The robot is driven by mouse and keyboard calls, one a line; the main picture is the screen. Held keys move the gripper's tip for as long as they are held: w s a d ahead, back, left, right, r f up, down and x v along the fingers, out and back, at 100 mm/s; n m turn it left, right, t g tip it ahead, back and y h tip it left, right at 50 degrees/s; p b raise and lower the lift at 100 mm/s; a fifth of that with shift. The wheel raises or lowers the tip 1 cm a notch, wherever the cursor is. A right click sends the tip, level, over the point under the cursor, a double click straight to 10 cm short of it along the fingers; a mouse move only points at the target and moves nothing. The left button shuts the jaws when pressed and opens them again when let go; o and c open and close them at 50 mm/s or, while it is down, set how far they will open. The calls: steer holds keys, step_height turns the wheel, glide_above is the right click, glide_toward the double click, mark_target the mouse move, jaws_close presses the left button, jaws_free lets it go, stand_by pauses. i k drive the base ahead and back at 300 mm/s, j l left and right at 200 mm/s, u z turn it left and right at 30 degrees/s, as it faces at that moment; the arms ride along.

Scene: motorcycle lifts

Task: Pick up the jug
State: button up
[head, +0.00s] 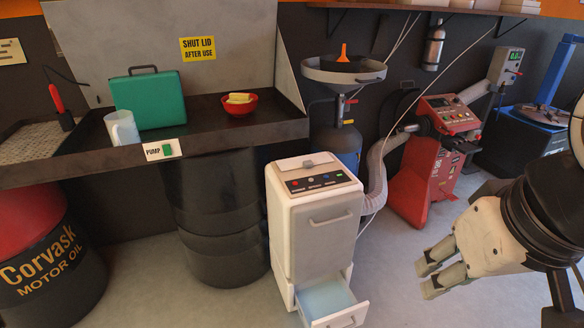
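My gripper (428,277) is at the lower right, low over the floor and far from the jug. Its two fingers point left and stand apart with a gap between them, and nothing shows in the gap. The wrist and arm behind it are cut off by the right edge.
A green case (150,102) and a red bowl (239,103) with yellow contents share the bench. A white cabinet (315,232) with an open bottom drawer (337,306) stands between my gripper and the bench. Black drums (215,215) stand below the bench. Some floor before my gripper is clear.

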mark_target(122, 126)
steer(key=i+j, duration=0.2)
steer(key=j, duration=0.35)
steer(key=i+j, duration=0.2)
steer(key=j, duration=0.4)
steer(key=i+j, duration=0.25)
steer(key=j, duration=0.3)
steer(key=i+j, duration=0.2)
steer(key=j, duration=0.4)
steer(key=i+j, duration=0.2)
steer(key=j, duration=0.35)
steer(key=i+j, duration=0.2)
steer(key=j, duration=0.4)
steer(key=i+j, duration=0.25)
steer(key=j, duration=0.3)
steer(key=i+j, duration=0.2)
steer(key=j, duration=0.35)
steer(key=i+j, duration=0.35)
steer(key=i+j+z, duration=0.05)
